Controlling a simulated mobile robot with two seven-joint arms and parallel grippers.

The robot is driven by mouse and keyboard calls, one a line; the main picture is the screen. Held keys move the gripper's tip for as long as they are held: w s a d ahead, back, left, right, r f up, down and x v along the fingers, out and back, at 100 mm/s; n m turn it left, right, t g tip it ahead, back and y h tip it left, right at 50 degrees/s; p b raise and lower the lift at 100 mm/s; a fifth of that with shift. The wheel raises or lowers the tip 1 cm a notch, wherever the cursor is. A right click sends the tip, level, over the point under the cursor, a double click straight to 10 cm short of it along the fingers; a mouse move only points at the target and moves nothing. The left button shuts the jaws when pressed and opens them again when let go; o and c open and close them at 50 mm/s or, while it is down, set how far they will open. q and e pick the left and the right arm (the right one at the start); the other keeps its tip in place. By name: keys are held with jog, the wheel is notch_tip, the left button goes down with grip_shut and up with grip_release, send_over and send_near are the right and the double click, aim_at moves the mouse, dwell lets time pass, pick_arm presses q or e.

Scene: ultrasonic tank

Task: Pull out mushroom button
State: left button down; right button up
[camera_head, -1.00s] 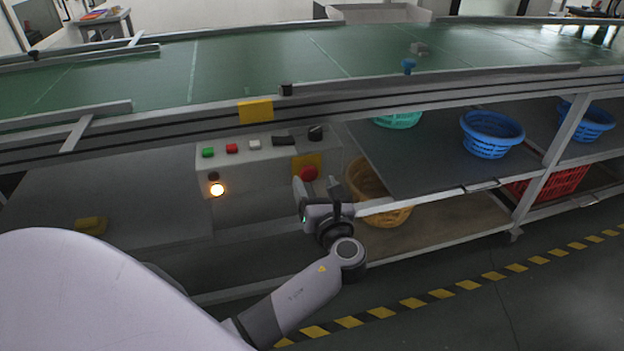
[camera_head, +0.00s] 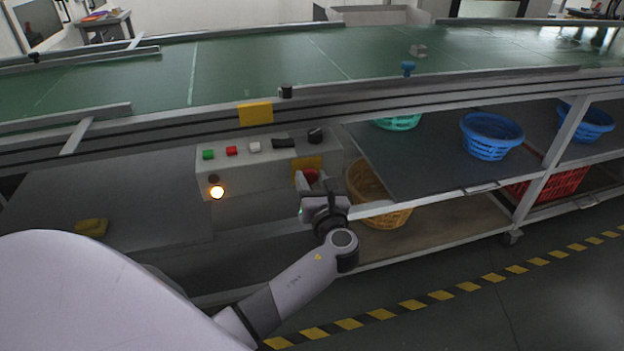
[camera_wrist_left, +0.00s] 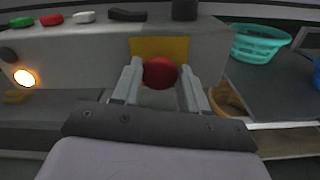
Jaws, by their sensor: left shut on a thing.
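The red mushroom button (camera_wrist_left: 160,73) sits on a yellow plate (camera_wrist_left: 150,47) on the front of the grey control box (camera_head: 247,180). In the head view the button (camera_head: 311,174) is partly covered by my left gripper (camera_head: 316,183). In the left wrist view my left gripper (camera_wrist_left: 160,82) has one finger on each side of the button and is shut on it. My right gripper is not in view.
Green, red and white buttons (camera_head: 254,146) and dark switches line the box top. A lamp (camera_head: 217,192) glows on its front. A conveyor (camera_head: 300,60) runs above. A yellow basket (camera_head: 375,200) stands just right of my gripper.

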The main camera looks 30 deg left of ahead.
pick_arm(q)
jog(key=shift+s+d+p, duration=0.3)
jog(key=shift+d+p, duration=0.05)
jog(key=shift+p, duration=0.15)
jog(key=shift+f, duration=0.15)
jog(key=c, duration=0.6)
grip_release()
jog(key=shift+c, duration=0.2)
jog(key=shift+o, duration=0.3)
jog(key=shift+s+d, duration=0.1)
jog(key=shift+s+d, duration=0.2)
jog(key=shift+d, duration=0.05)
jog(key=v, duration=0.6)
jog(key=shift+s+d, duration=0.15)
